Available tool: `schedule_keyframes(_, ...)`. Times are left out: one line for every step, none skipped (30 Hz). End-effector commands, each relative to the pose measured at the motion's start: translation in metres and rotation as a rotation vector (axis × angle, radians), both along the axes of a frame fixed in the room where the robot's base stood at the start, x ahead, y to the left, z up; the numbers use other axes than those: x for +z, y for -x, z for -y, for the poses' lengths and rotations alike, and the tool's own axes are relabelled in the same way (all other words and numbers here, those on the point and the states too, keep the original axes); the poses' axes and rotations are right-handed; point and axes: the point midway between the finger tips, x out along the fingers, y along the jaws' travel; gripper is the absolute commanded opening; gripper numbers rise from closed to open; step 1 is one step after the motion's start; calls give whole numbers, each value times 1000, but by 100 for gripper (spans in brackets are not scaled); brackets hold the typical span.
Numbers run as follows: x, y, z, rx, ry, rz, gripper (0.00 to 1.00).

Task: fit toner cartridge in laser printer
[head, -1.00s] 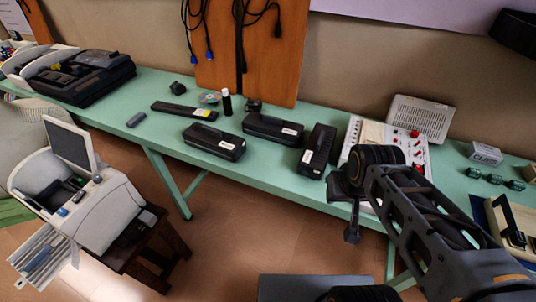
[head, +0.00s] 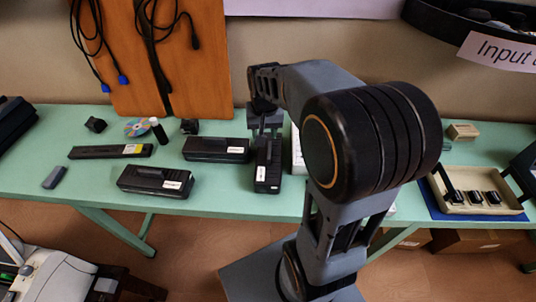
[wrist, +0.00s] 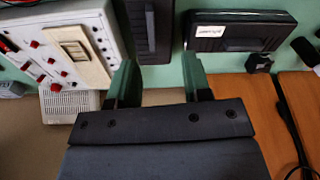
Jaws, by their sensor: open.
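A long flat black bar with a yellow label (head: 110,151) lies on the green table; it may be the toner cartridge. Nearby are black boxes with white labels: one in front (head: 150,180), one behind (head: 212,149) and one turned end-on (head: 268,160). I cannot tell which is the cartridge. The white machine (head: 60,278), seemingly the laser printer, is cut off at lower left. My gripper (head: 264,122) is open at the far end of the end-on box. In the wrist view my fingers (wrist: 160,72) point towards that box (wrist: 148,25), with nothing clearly held.
A white control panel with red knobs (wrist: 72,48) stands close beside the end-on box. A disc (head: 137,127), a small black bottle (head: 158,130) and a grey block (head: 54,177) lie on the left. A tray (head: 475,206) is on the right. Cables hang behind.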

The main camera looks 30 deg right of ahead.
Motion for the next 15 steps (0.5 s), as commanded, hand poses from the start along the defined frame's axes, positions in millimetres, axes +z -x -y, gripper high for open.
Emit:
schedule_keyframes(2, -12, 10, -38, -6, -25, 45)
schedule_keyframes(0, -18, 14, -58, -8, -36, 45)
schedule_keyframes(-2, -24, 20, -81, -11, -50, 45)
schedule_keyframes(-4, -28, 23, -96, -13, -58, 45)
schedule_keyframes(-5, -32, 26, -109, -15, -65, 45)
schedule_keyframes(-7, -36, 29, -124, -16, -73, 45)
schedule_keyframes(-10, -39, 32, -133, -18, -80, 45)
schedule_keyframes(-12, -41, 33, -140, -19, -84, 45)
schedule_keyframes(-17, -43, 35, -149, -20, -90, 45)
schedule_keyframes(-21, -44, 36, -153, -21, -92, 45)
schedule_keyframes(-26, -45, 37, -156, -21, -94, 45)
schedule_keyframes(-34, -45, 37, -158, -21, -97, 45)
schedule_keyframes(-40, -45, 37, -159, -21, -97, 45)
schedule_keyframes(-46, -45, 37, -158, -22, -99, 45)
schedule_keyframes(-53, -45, 37, -158, -21, -97, 45)
